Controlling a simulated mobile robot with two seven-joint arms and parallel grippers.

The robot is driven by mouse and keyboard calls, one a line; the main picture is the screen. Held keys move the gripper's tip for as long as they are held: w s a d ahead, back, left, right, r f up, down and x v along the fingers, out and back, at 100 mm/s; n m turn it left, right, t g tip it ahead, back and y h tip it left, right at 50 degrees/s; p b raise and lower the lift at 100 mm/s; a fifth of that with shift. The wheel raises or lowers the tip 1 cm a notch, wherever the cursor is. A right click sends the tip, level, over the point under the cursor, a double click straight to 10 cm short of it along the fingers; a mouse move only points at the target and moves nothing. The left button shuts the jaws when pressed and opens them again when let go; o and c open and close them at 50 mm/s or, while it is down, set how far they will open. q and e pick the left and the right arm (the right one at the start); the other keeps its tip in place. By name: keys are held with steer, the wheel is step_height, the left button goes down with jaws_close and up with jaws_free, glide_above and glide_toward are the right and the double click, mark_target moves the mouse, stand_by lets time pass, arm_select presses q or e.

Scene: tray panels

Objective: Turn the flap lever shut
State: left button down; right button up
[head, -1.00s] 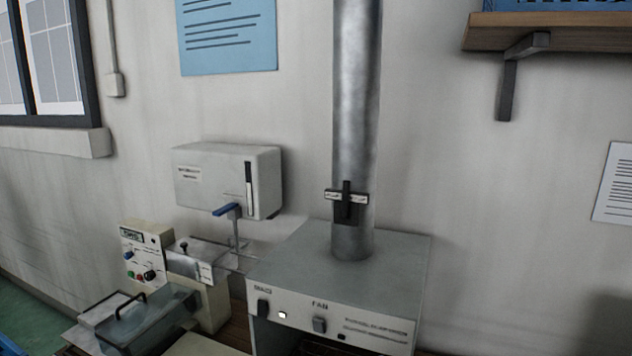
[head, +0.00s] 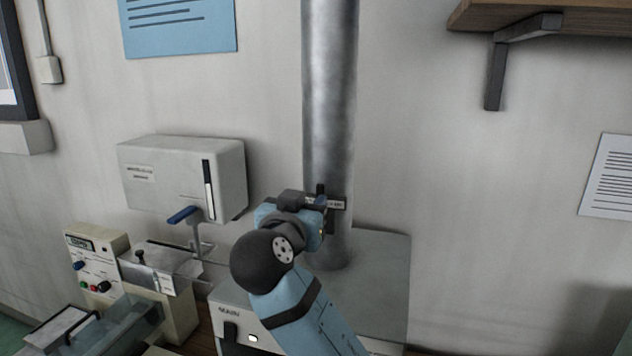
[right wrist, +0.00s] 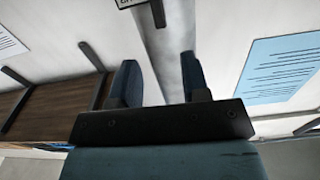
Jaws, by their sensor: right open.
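The flap lever is a small black handle on a plate with white labels, on the front of the grey metal pipe (head: 329,110). In the head view my right gripper hides most of it; the right label (head: 338,204) shows. In the right wrist view the black lever (right wrist: 156,13) is at the top, beyond the fingertips and roughly between their lines. My right gripper (head: 318,203) is open in front of the pipe; its two dark fingers (right wrist: 158,76) show apart and empty. I cannot tell the lever's exact angle now. My left gripper is not in view.
The pipe rises from a grey fan box (head: 380,285). Left of it are a white wall box (head: 180,180) with a blue-handled lever (head: 183,215) below, and a control unit (head: 95,255). A wooden shelf (head: 550,15) is at the upper right.

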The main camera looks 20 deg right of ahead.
mark_target(319, 187)
steer(key=p+x, duration=0.1)
steer(key=x, duration=0.5)
steer(key=shift+w+d+p, duration=0.1)
steer(key=shift+w+p, duration=0.1)
steer(key=shift+p, duration=0.2)
steer(key=shift+w+d, duration=0.3)
steer(key=shift+w, duration=0.1)
steer(key=shift+w+d+f, duration=0.1)
steer(key=shift+c, duration=0.9)
jaws_close()
